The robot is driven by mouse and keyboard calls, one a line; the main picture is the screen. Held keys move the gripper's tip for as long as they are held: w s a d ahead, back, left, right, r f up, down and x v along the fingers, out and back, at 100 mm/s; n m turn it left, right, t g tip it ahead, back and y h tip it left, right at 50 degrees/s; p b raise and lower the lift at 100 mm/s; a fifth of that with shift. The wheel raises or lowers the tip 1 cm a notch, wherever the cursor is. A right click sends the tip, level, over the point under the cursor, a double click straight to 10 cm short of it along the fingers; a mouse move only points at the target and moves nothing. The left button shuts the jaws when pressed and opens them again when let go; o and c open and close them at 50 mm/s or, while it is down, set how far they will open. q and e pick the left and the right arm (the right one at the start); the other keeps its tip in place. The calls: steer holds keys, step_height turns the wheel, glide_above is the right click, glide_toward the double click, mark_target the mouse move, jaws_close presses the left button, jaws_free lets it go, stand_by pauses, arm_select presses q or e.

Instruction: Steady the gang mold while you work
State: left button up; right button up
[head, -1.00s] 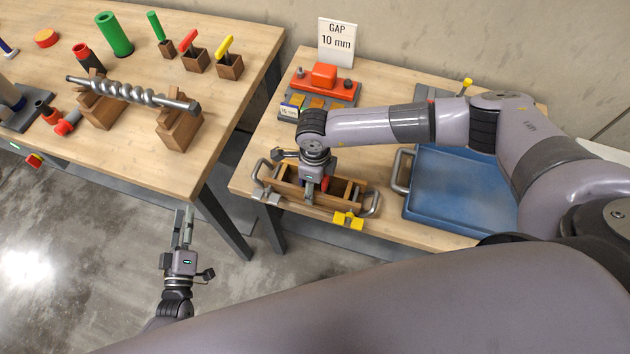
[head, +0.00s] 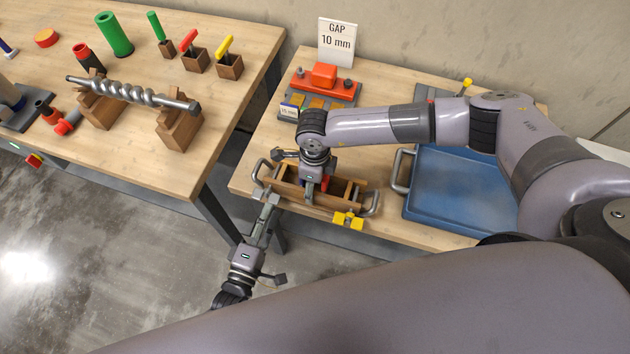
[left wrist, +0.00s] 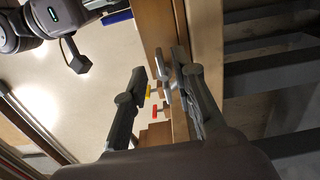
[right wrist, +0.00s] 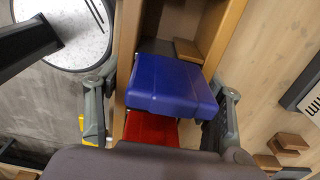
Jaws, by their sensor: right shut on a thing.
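The gang mold (head: 345,190), a wooden frame with grey handles at both ends, sits near the small table's front edge. My right gripper (head: 310,196) points down into it. In the right wrist view it is shut on a blue block (right wrist: 170,85) between wooden walls, with a red block (right wrist: 150,130) just below. My left gripper (head: 270,203) is below the mold's left handle, near its front left corner. In the left wrist view its fingers (left wrist: 160,70) are apart, with a grey metal piece (left wrist: 164,76) and wood near the right finger. Contact cannot be told.
A blue tray (head: 455,200) stands right of the mold, and a yellow clamp (head: 348,221) is at its front. An orange-handled tool (head: 325,85) and a GAP 10 mm sign (head: 337,42) are behind. The larger workbench (head: 150,160) holds an auger on wooden stands at left.

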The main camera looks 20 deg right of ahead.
mark_target(276, 191)
arm_select(q)
steer(key=shift+x, duration=1.5)
steer(key=shift+c, duration=0.2)
jaws_close()
steer(key=m, duration=0.3)
steer(key=shift+a+f+m, duration=0.1)
steer(key=shift+f+m, duration=0.2)
steer(key=shift+f, duration=0.1)
steer(key=shift+f+m, duration=0.15)
steer(key=shift+m, duration=0.65)
steer(key=shift+w+a+f+m, duration=0.1)
steer(key=shift+a+f+m, duration=0.1)
steer(key=shift+m, duration=0.8)
steer(key=m, duration=0.3)
steer(key=shift+w+a+f, duration=0.1)
steer(key=shift+a+f, duration=0.05)
